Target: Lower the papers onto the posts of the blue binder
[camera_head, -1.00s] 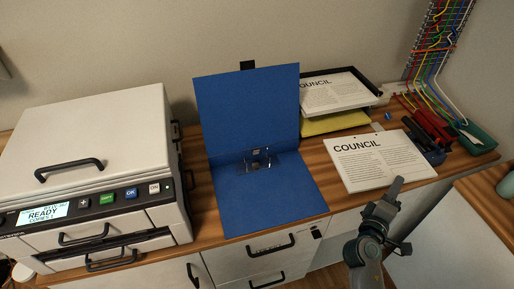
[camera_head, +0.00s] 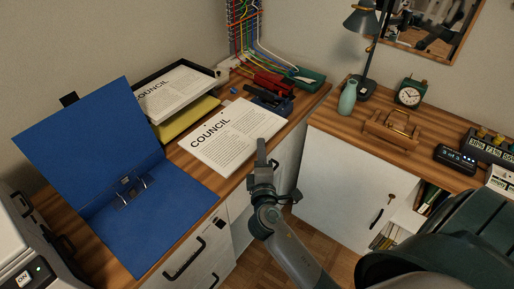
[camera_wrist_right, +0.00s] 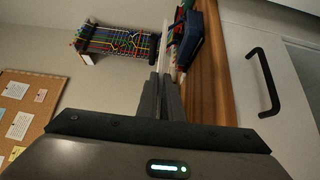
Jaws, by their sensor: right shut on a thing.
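The blue binder (camera_head: 165,222) lies open on the wooden desk at the left of the head view, its cover leaning up at the back. Its metal posts (camera_head: 133,190) stand on the inner page near the fold. The papers (camera_head: 232,138), a white stack headed COUNCIL, are right of the binder, apart from the posts. My right gripper (camera_head: 262,152) is shut on their near right edge. In the wrist view the papers (camera_wrist_right: 165,45) show edge-on as a thin pale strip beyond the closed fingers (camera_wrist_right: 163,92). Whether they touch the desk is unclear. My left gripper is out of view.
Behind the papers are a black tray (camera_head: 148,77) with another COUNCIL sheet and a yellow folder (camera_head: 183,125). A dark blue holder (camera_head: 272,102) and red items (camera_head: 272,82) stand beyond. A printer (camera_head: 18,250) is at left. A second counter (camera_head: 345,128) stands right.

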